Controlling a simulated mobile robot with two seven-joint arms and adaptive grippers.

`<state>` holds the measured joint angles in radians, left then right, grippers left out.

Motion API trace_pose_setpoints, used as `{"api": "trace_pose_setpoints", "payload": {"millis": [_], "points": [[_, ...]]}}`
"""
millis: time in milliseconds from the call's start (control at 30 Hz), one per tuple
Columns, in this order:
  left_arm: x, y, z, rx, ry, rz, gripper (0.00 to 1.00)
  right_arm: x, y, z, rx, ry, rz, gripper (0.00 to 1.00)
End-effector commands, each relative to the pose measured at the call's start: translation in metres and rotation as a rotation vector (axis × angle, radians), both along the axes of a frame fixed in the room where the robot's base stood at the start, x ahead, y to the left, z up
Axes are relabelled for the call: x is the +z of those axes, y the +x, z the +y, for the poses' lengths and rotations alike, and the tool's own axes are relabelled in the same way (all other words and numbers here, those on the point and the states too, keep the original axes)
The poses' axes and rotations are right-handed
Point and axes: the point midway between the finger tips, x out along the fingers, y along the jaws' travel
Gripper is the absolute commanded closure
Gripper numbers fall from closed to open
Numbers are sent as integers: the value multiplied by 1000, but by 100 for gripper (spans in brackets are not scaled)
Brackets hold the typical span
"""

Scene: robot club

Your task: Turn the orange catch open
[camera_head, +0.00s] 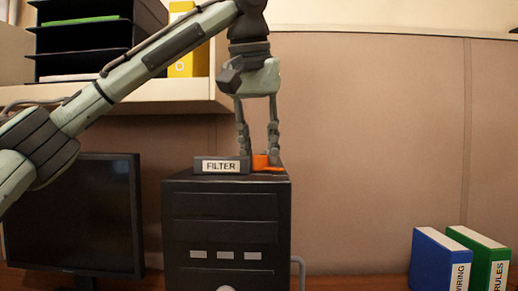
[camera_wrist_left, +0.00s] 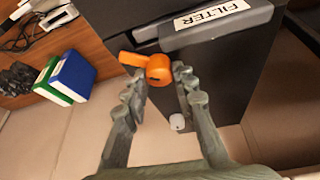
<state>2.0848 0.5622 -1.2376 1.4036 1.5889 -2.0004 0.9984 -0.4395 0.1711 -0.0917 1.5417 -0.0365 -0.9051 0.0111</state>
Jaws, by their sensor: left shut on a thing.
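The orange catch (camera_head: 264,163) sits on top of a black computer case (camera_head: 225,204), at the right end of a dark bar labelled FILTER (camera_head: 222,166). My left gripper (camera_head: 258,157) points straight down over the catch. In the left wrist view its fingertips (camera_wrist_left: 158,76) are on either side of the hub, shut on it. My right gripper is in neither view.
A dark monitor (camera_head: 80,210) stands left of the case. Blue (camera_head: 440,261) and green (camera_head: 487,262) binders stand at the right. A shelf with black trays (camera_head: 85,38) and a yellow binder (camera_head: 187,62) hangs behind my arm. The wall right of the case is bare.

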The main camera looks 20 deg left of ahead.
Motion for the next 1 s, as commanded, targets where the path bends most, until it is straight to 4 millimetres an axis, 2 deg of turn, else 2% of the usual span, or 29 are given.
{"api": "trace_pose_setpoints", "payload": {"millis": [600,1000], "points": [[0,0,-3,547,4,1,100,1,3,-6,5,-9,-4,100],[-1,1,-4,719,2,3,100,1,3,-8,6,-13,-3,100]]}}
